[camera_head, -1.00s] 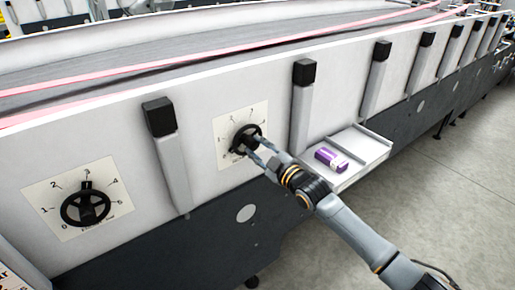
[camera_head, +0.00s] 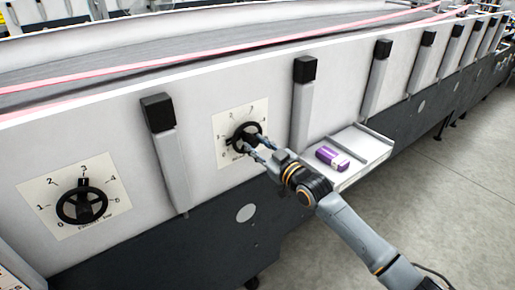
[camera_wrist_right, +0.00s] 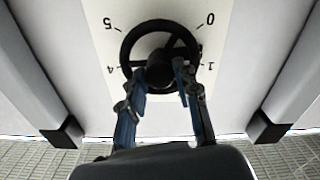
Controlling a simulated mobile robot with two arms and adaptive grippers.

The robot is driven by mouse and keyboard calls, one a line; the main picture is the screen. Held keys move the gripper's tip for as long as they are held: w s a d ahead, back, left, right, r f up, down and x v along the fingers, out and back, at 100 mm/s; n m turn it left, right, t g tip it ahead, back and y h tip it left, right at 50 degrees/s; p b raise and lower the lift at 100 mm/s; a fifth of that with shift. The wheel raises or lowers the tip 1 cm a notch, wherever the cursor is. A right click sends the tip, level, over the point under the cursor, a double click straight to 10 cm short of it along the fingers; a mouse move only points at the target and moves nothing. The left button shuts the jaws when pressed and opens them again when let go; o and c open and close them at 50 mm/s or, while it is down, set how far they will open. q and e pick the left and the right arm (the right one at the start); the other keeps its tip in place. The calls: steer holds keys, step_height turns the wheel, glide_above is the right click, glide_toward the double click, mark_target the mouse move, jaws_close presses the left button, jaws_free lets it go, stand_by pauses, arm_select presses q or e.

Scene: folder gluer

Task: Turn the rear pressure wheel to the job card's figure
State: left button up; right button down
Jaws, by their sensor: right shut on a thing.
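A black handwheel (camera_head: 239,130) with a knob at its middle sits on a white numbered dial plate on the machine's side panel. My right gripper (camera_head: 255,147) reaches it from the lower right. In the right wrist view its two fingers (camera_wrist_right: 160,84) stand on either side of the dark hub of the wheel (camera_wrist_right: 126,51), shut on it. The figures 5, 4, 0 and 1 show upside down around the wheel there; its pointer cannot be made out. A second black wheel (camera_head: 63,208) on the left has its pointer at 3. My left gripper is not in view.
Grey posts with black caps (camera_head: 304,69) flank the wheel. A sheet's corner (camera_head: 8,282) shows at bottom left, unreadable. Open floor lies at the right.

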steer(key=m, duration=0.3)
steer(key=shift+f+m+b, duration=0.15)
steer(key=shift+m+b, duration=0.2)
steer(key=shift+m, duration=0.05)
steer(key=m, duration=0.2)
steer(key=shift+m, duration=0.3)
steer(key=m, duration=0.5)
steer(key=shift+m, duration=0.3)
steer(key=m+p, duration=0.1)
steer(key=m, duration=0.4)
steer(key=m+p, duration=0.1)
steer(key=m, duration=0.2)
steer(key=shift+m, duration=0.4)
steer(key=shift+m+p, duration=0.65)
steer(key=shift+m, duration=0.85)
steer(key=c, duration=1)
jaws_free()
